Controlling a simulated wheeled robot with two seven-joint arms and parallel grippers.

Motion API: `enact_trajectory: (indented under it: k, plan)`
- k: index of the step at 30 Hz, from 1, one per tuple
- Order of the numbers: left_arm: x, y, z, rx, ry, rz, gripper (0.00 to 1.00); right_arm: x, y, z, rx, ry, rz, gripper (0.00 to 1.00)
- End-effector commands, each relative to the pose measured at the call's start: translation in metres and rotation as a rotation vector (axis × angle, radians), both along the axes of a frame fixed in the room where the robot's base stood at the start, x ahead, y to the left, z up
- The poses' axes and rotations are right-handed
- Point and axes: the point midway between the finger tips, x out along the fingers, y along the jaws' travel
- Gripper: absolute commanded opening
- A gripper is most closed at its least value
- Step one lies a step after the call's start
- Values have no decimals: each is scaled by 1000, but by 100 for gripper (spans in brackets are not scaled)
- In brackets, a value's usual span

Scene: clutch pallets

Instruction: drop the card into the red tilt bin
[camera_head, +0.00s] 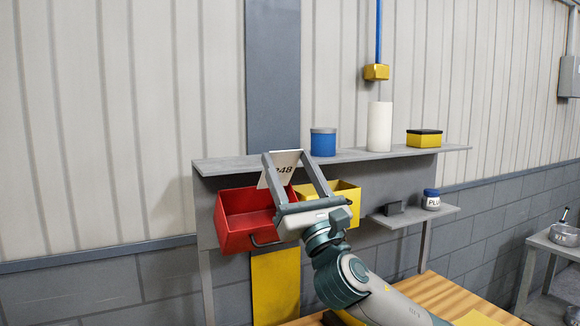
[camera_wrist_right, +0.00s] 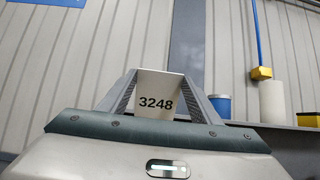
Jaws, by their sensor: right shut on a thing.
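A white card (camera_head: 284,167) with dark digits is held between the fingers of my right gripper (camera_head: 287,162). In the right wrist view the card (camera_wrist_right: 157,92) reads 3248, and the gripper (camera_wrist_right: 157,82) is shut on it. The red tilt bin (camera_head: 233,212) hangs on the grey rack panel, open at the top. The card and gripper show above the bin's right part in the head view; how far in front of it they are I cannot tell. My left gripper is not in view.
A yellow bin (camera_head: 344,191) hangs beside the red one, partly behind my gripper. The shelf (camera_head: 222,167) above carries a blue can (camera_head: 323,142), a white cylinder (camera_head: 380,127) and a yellow box (camera_head: 424,139). A lower shelf (camera_head: 416,217) holds a small jar (camera_head: 431,199). A wooden table (camera_head: 455,297) is below.

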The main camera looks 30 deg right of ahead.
Motion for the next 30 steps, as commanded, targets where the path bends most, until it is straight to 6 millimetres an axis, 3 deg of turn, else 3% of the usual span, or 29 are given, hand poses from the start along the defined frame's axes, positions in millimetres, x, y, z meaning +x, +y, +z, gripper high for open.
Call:
enact_trajectory:
  k: [30]
  plan:
    - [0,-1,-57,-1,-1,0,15,37,-2,-50,1,0,-1,37]
